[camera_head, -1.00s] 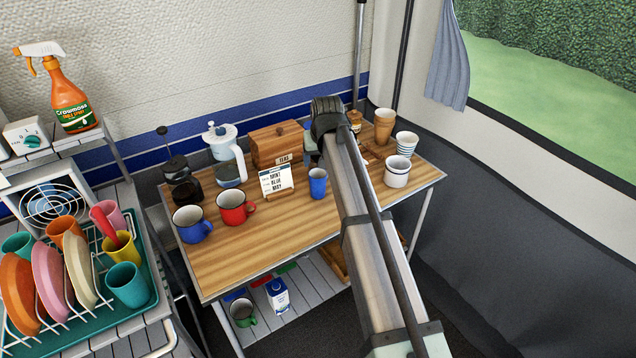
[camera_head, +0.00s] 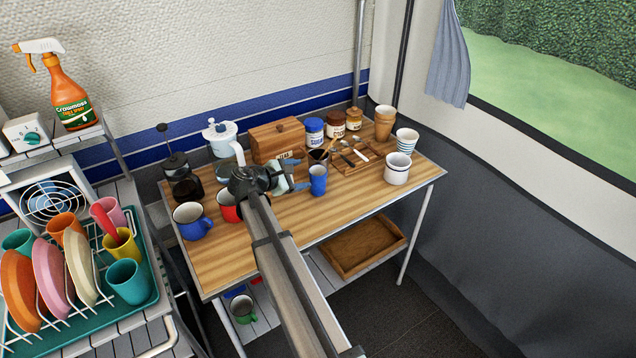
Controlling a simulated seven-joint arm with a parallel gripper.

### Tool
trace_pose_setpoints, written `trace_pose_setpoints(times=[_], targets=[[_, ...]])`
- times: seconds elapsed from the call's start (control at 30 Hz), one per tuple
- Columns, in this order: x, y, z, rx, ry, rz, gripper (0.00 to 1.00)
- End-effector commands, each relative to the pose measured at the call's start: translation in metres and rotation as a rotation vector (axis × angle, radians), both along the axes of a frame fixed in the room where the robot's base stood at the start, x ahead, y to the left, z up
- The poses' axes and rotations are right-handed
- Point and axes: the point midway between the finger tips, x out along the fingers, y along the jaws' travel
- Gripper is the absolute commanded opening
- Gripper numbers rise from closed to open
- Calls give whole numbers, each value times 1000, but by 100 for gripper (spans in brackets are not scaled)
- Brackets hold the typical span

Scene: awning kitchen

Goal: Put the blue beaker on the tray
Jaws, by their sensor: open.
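The blue beaker (camera_head: 318,182) stands upright on the wooden table top, right of its middle. My gripper (camera_head: 299,178) is open just to the left of the beaker, its fingers pointing right towards it. Whether a finger touches the beaker I cannot tell. An empty wooden tray (camera_head: 366,262) lies on the shelf below the table, at the right. A smaller wooden tray (camera_head: 376,157) on the table top, behind and right of the beaker, holds cutlery.
A blue mug (camera_head: 193,224) and a red mug (camera_head: 228,206), partly hidden by my arm, stand to the left. Jars (camera_head: 335,125) and a wooden box (camera_head: 275,140) line the back.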

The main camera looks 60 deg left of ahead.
Motion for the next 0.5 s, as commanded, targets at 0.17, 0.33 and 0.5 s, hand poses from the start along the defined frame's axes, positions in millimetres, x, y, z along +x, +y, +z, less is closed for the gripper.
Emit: trace_pose_setpoints(times=[0.17, 0.33, 0.5], targets=[[1, -13, -17, -221, -246, 78, 72], [-2, -19, -24, -377, -421, 122, 72], [-4, -20, -27, -450, -504, 141, 72]])
